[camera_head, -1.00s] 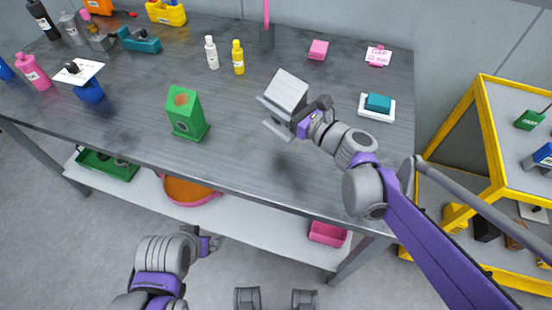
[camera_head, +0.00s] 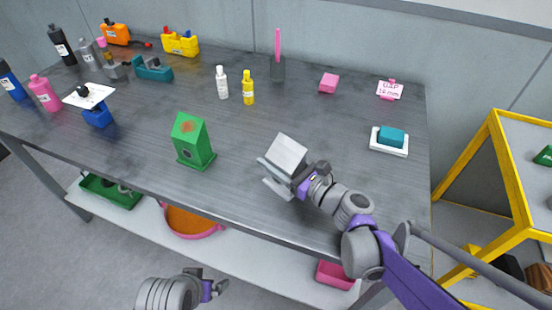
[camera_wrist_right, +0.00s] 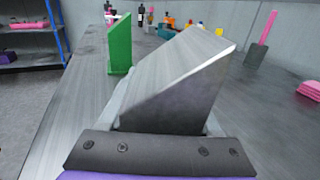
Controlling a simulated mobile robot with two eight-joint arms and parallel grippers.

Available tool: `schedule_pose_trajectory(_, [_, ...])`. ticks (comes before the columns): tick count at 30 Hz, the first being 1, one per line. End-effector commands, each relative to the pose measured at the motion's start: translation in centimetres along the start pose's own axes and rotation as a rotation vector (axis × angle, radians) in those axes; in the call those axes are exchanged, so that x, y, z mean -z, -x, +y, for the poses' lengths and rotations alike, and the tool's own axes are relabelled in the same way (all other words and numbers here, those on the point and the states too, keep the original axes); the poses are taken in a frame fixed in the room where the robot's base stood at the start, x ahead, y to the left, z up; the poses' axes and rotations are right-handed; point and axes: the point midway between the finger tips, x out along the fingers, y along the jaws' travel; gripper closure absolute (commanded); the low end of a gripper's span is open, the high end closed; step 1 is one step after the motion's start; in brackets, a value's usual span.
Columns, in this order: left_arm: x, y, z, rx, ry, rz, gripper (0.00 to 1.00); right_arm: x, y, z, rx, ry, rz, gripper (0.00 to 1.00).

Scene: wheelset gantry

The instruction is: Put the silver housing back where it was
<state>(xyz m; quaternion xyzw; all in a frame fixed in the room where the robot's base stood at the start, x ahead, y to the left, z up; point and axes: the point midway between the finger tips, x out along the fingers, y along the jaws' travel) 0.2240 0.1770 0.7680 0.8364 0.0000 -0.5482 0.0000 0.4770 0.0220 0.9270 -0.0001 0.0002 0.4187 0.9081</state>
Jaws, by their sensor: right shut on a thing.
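The silver housing (camera_head: 287,156) is a grey metal block with a slanted top. My right gripper (camera_head: 281,178) is shut on it, at or just above the dark tabletop (camera_head: 250,185); I cannot tell whether it touches. In the right wrist view the housing (camera_wrist_right: 180,85) fills the middle, between the fingers, and its slanted face shows. A green housing (camera_head: 192,140) of similar shape with a round opening stands upright to the left of it. My left gripper (camera_head: 214,288) is low at the bottom, in front of the table; its jaws are too small to judge.
White (camera_head: 221,83) and yellow (camera_head: 248,88) bottles stand behind. A teal block on a white dish (camera_head: 388,150) is at the right, and a pink block (camera_head: 329,83) is further back. Tools and bottles crowd the far left. The tabletop around the held housing is clear.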

Motion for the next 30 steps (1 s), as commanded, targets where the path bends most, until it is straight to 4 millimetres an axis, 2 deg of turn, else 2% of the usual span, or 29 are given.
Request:
schedule_pose_trajectory(8, [-0.1,-0.2,0.0,0.0,0.0,-0.001,0.0,0.3,0.0,0.0,0.0,-0.001,0.0,1.0])
schedule_pose_trajectory(9, [-0.1,-0.2,0.0,0.0,0.0,-0.001,0.0,0.2,0.0,0.0,0.0,0.0,0.0,0.28])
schedule_pose_trajectory(13, [-0.1,-0.1,0.0,0.0,0.0,-0.001,0.0,0.2,0.0,0.0,0.0,0.0,0.0,0.05])
schedule_pose_trajectory(24, [0.1,0.2,0.0,0.0,0.0,0.001,0.0,-0.3,0.1,0.0,0.001,0.0,0.0,0.05])
schedule_pose_trajectory(26, [0.1,0.2,0.0,0.0,0.0,0.001,0.0,-0.2,0.9,-0.1,0.003,0.0,0.0,0.05])
schedule_pose_trajectory(30, [0.2,0.4,0.0,0.0,0.0,0.002,0.0,-0.2,3.5,-0.2,0.005,0.0,0.0,0.05])
